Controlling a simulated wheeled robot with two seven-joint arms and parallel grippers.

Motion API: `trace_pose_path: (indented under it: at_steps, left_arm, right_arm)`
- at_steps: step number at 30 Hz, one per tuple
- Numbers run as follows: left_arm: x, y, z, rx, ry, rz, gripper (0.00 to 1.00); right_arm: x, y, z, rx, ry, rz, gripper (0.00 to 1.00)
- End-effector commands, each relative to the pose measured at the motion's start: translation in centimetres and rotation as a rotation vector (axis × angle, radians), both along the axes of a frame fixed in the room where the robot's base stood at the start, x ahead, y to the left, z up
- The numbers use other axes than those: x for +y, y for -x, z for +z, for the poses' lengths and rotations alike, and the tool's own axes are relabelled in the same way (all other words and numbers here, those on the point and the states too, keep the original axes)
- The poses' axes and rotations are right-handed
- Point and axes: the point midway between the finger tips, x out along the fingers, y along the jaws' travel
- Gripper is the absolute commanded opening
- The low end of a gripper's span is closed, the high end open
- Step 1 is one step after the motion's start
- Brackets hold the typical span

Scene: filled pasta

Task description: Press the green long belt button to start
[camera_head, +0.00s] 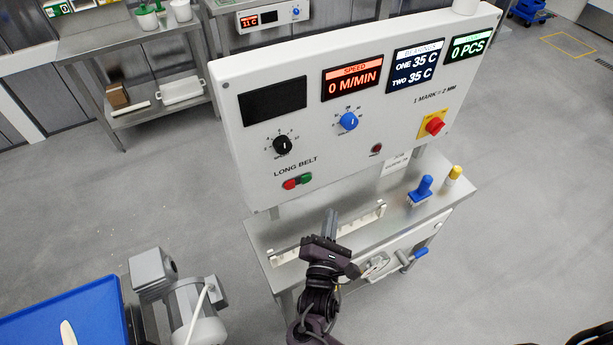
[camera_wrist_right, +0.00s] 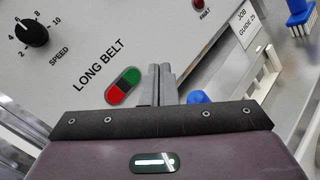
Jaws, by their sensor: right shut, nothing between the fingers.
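The green long belt button (camera_head: 306,178) sits on the lower left of the white control panel (camera_head: 240,140), right of its red partner button (camera_head: 290,184) and under the words LONG BELT. In the right wrist view the green button (camera_wrist_right: 133,77) is just left of the fingertips, with the red button (camera_wrist_right: 120,94) below it. My right gripper (camera_head: 331,214) is shut and empty, its fingers pointing toward the panel. In the head view it appears below and right of the button, apart from it. In the wrist view the gripper (camera_wrist_right: 160,68) also shows. My left gripper is not in view.
The panel also carries a black speed knob (camera_head: 282,145), a blue knob (camera_head: 348,121) and a red switch (camera_head: 434,126). Below it is a steel table (camera_head: 262,240) with a white rail, a blue-handled tool (camera_head: 422,189) and a yellow-capped item (camera_head: 453,176). A grey motor (camera_head: 190,300) stands left.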

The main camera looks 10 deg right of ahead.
Motion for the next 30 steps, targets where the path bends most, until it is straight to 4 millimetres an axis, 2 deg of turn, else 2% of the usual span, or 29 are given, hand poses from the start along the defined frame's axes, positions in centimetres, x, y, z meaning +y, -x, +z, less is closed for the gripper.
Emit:
trace_pose_path:
  at_steps: [8,20,24,30]
  left_arm:
    - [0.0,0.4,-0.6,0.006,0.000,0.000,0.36]
    - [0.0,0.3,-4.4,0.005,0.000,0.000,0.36]
    - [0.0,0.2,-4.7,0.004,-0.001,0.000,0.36]
    - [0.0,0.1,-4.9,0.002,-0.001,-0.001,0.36]
  right_arm:
    - [0.2,-0.7,-0.2,-0.002,-0.003,0.000,0.00]
    - [2.0,-5.6,-0.5,-0.002,-0.004,0.001,0.00]
    - [2.6,-7.1,-0.2,-0.001,-0.003,0.002,0.00]
    - [2.9,-8.1,-0.1,0.001,-0.002,0.000,0.00]
